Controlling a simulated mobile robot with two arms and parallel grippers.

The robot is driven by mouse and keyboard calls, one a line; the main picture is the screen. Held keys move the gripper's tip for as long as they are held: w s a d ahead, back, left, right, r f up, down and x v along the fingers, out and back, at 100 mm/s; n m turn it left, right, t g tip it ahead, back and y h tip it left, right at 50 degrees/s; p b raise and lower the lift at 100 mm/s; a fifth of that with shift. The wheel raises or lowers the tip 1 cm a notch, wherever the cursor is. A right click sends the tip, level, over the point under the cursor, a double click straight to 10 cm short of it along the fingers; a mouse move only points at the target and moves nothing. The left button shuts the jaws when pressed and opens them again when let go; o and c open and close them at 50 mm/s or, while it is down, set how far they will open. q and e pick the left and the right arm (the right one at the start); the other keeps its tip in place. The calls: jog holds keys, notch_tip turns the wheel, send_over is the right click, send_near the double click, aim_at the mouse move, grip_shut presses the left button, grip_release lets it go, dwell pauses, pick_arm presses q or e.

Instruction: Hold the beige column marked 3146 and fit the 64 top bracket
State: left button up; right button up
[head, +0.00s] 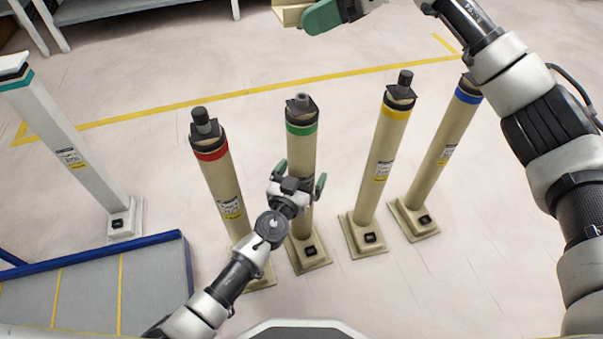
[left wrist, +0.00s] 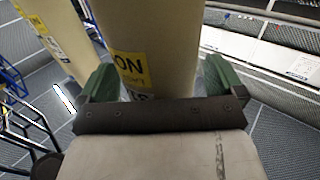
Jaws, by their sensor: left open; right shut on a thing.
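Several beige columns stand upright on square bases; I cannot read 3146 on any of them. My left gripper (head: 298,186) is open, with its green fingers either side of the green-banded column (head: 301,155). In the left wrist view, a beige column (left wrist: 150,40) with a yellow label stands between the open fingers (left wrist: 155,85); contact is not clear. My right gripper (head: 318,16) is shut on a beige piece (head: 290,14), likely the bracket, high at the top edge. That piece is partly cut off, and its marking does not show.
The red-banded column (head: 219,175) stands left of the green-banded one; yellow-banded (head: 383,160) and blue-banded (head: 448,140) columns stand right. A white column (head: 70,145) stands far left. A blue-edged grey platform (head: 90,285) is lower left. Floor behind the columns is clear.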

pick_arm(q)
grip_shut()
pick_arm(e)
jog(key=f+m+t, duration=0.1)
jog(key=f, duration=0.1)
jog(key=f+m+t, duration=0.1)
jog(key=f, duration=0.2)
jog(key=shift+d+f+y, duration=0.2)
jog(key=shift+f+y, duration=0.1)
